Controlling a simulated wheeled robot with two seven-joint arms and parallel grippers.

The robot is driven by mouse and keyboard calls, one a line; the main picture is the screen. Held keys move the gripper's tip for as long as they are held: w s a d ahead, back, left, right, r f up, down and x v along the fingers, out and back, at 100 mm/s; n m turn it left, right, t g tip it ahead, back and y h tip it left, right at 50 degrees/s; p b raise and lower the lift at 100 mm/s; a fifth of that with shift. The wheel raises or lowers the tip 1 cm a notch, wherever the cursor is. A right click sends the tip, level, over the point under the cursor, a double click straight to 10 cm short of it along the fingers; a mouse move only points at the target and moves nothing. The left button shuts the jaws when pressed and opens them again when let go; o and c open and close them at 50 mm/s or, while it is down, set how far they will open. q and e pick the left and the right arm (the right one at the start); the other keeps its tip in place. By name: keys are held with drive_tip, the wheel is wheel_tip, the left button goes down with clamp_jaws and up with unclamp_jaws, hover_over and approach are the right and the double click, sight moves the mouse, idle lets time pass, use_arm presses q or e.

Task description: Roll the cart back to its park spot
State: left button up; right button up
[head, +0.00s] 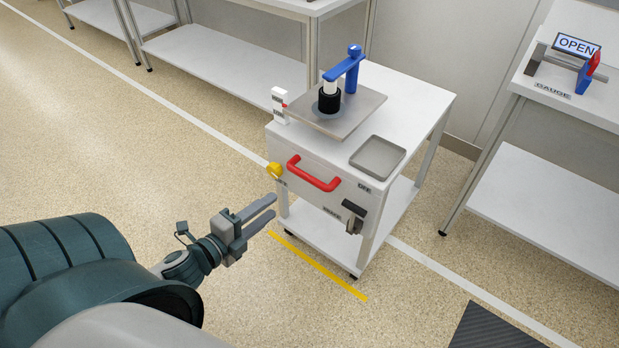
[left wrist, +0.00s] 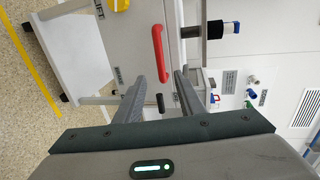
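The white cart (head: 425,93) stands upright on the floor, with a red handle (head: 313,174) across its front panel. A yellow knob (head: 274,170) sits left of the handle, and a lever with a black grip (head: 353,209) sits below it at right. A yellow floor strip (head: 318,266) runs along the cart's front side. My left gripper (head: 274,206) is open and empty, left of and below the handle, apart from the cart. In the left wrist view the handle (left wrist: 158,55) shows ahead, beyond the spread fingers (left wrist: 160,85). My right gripper is out of view.
The cart carries a plate with a blue clamp (head: 346,65) and a grey tray (head: 377,156). White benches (head: 215,57) stand behind, and a bench with a gauge (head: 565,75) stands at right. A dark mat (head: 495,328) lies at lower right. Floor left of the cart is clear.

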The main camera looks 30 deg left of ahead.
sight(306, 180)
use_arm(q)
drive_tip(key=b+x, duration=0.1)
drive_tip(key=x, duration=1.6)
drive_tip(key=shift+d, duration=0.1)
drive_tip(key=shift+c, duration=0.4)
clamp_jaws()
